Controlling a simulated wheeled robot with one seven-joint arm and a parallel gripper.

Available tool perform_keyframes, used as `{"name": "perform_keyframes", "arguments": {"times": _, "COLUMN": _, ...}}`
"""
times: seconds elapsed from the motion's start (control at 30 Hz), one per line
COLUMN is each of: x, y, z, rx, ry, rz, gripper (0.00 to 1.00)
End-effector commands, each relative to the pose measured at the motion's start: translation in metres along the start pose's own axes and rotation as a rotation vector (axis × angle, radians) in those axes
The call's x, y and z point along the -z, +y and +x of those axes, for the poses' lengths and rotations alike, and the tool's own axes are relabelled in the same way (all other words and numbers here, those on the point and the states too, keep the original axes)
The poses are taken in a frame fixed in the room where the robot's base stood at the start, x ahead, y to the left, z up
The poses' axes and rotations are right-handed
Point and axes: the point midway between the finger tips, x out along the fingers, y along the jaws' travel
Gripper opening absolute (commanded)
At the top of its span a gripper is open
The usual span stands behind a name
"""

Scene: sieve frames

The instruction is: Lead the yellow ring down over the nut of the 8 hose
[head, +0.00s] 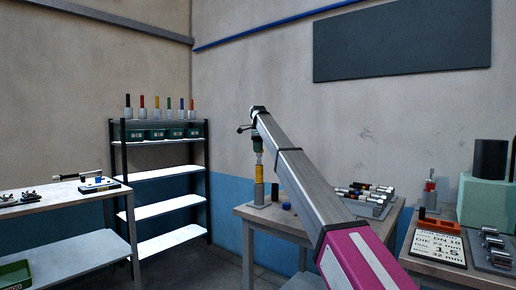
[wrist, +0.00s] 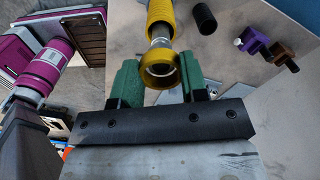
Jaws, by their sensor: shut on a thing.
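My gripper (wrist: 160,76) has green fingers and is shut on the yellow ring (wrist: 160,85), which lies between them in the wrist view. Just beyond the ring is a silver metal nut (wrist: 160,43), in line with its opening. The nut stands at the end of a ribbed yellow upright piece (wrist: 160,12). Whether the ring's edge overlaps the nut cannot be told. In the head view my gripper (head: 257,143) is above the small table, over a silver fitting (head: 259,162) on the yellow upright piece (head: 259,190). The ring is not distinct there, and no number 8 is readable.
A black cylinder (wrist: 205,18) stands close to the yellow piece. Purple (wrist: 254,40) and brown (wrist: 279,52) blocks lie to the right in the wrist view. A rack with several fittings (head: 368,198) is on the same table (head: 248,213). A shelf unit (head: 168,172) stands at left.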

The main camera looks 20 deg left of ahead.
Motion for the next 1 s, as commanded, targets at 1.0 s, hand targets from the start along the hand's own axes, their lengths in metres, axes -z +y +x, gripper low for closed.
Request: {"name": "perform_keyframes", "arguments": {"times": 1.0, "x": 0.0, "y": 0.0, "z": 0.018, "rx": 0.001, "ry": 0.0, "rz": 0.0, "gripper": 0.5}}
